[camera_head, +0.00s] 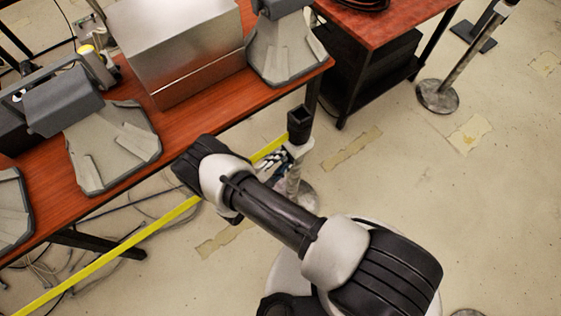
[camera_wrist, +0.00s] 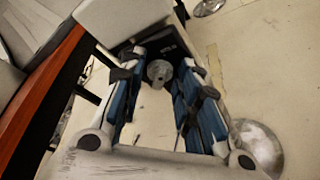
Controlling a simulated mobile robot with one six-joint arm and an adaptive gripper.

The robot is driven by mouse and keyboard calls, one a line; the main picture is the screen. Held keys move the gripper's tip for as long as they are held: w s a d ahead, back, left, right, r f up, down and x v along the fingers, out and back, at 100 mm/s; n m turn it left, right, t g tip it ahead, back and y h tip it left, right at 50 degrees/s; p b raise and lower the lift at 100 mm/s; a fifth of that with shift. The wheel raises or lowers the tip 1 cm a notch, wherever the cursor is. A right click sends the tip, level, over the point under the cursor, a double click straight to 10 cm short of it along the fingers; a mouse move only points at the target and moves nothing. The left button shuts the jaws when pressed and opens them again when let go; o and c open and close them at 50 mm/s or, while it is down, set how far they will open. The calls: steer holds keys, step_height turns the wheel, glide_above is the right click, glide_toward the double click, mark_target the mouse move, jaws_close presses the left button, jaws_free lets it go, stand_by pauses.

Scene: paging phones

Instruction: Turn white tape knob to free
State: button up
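A barrier post with a black head (camera_head: 299,122) stands beyond my arm, near the front table's right corner, with yellow tape (camera_head: 105,258) running from it to the lower left. In the wrist view a small round greyish-white knob (camera_wrist: 158,72) shows in front of a dark block with faint lettering (camera_wrist: 165,42). My gripper (camera_wrist: 160,88) is open, with its blue-padded fingers on either side of the knob in that view. I cannot tell whether they touch it. In the head view my gripper (camera_head: 274,160) is largely hidden behind my wrist.
A red-brown table (camera_head: 205,108) carries several grey paging phones (camera_head: 112,145) and a metal box (camera_head: 180,45). Another table (camera_head: 385,20) stands at the back. A second post (camera_head: 465,60) stands at the upper right. Cables lie under the front table.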

jaws_close()
stand_by(0.3)
steer(key=n+g+h+b, duration=0.1)
steer(key=n+g+b, duration=0.1)
steer(key=n+b, duration=0.1)
steer(key=n+g+h+b, duration=0.2)
steer(key=n, duration=0.3)
steer(key=w+n+g+h+b, duration=0.1)
steer(key=n+g+b, duration=0.1)
steer(key=n+b, duration=0.1)
steer(key=shift+a+n+g+b, duration=0.3)
steer(key=shift+a+n+g, duration=0.1)
steer(key=shift+n, duration=0.2)
stand_by(0.4)
steer(key=shift+f+h, duration=0.1)
steer(key=shift+h, duration=0.2)
stand_by(0.3)
jaws_free()
